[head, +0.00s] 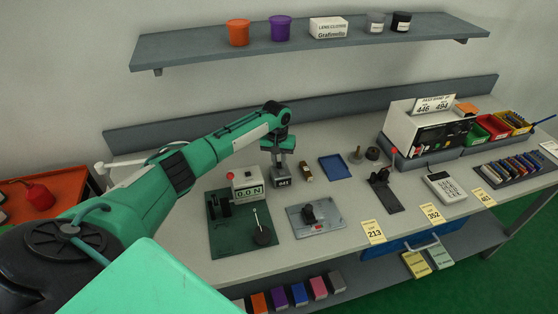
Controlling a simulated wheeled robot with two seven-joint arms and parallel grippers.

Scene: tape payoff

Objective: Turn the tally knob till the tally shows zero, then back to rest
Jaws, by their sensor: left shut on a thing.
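The tally (282,183) is a small dark block with a white number window, standing on the bench left of the middle. Its digits are too small to read surely. My left gripper (280,164) comes down from above at the tally, its jaws shut on the tally knob. The knob itself is hidden by the jaws. My right gripper is not in view.
Close left is a green-plated gauge (247,186) reading 0.0 N, with a thin lever. A small brown item (305,172) stands right beside the tally, then a blue tray (335,167). A grey plate fixture (317,215) lies in front.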

